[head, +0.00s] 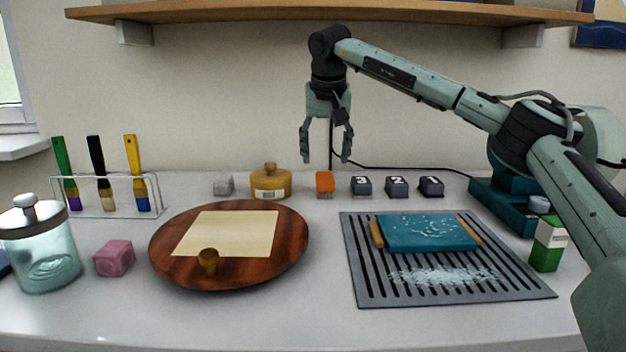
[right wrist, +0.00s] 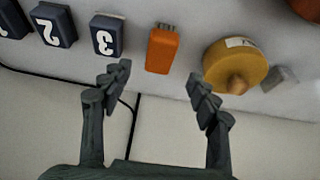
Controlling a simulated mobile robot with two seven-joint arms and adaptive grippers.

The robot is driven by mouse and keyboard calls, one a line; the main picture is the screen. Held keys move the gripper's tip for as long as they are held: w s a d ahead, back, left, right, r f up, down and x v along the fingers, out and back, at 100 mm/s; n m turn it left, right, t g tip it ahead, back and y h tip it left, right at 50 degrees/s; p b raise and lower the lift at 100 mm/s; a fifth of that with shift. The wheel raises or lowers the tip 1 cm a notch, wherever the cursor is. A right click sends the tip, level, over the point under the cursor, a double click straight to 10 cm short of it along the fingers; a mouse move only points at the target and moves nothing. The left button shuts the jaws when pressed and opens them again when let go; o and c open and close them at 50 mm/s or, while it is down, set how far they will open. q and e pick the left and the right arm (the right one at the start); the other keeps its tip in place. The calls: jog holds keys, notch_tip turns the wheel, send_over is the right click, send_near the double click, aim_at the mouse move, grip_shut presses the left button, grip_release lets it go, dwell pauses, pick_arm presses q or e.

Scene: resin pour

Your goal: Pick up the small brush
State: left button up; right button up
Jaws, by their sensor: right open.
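The small brush (head: 325,184) has an orange block-like body with short bristles and sits near the back of the table, between a yellow lidded pot and a block marked 3. It also shows in the right wrist view (right wrist: 162,50), with its bristles at the top edge. My right gripper (head: 326,158) hangs pointing down above the brush, open and empty. In the right wrist view its two fingers (right wrist: 161,76) are spread, with the brush lying beyond the gap between them, not touched. My left gripper is not in view.
The yellow pot (head: 271,184) and dark numbered blocks (head: 361,187) flank the brush closely. A round wooden board (head: 170,245), a slotted grey mat (head: 455,293), a glass jar (head: 40,255) and a rack of large brushes (head: 100,180) stand around. A shelf (head: 330,13) hangs above.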

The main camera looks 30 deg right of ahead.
aim_at(325, 176)
jog(key=shift+d+f, duration=0.25)
jog(key=shift+f, duration=0.7)
jog(key=x, duration=0.5)
jog(key=shift+w+f, duration=0.15)
jog(key=c, duration=1.3)
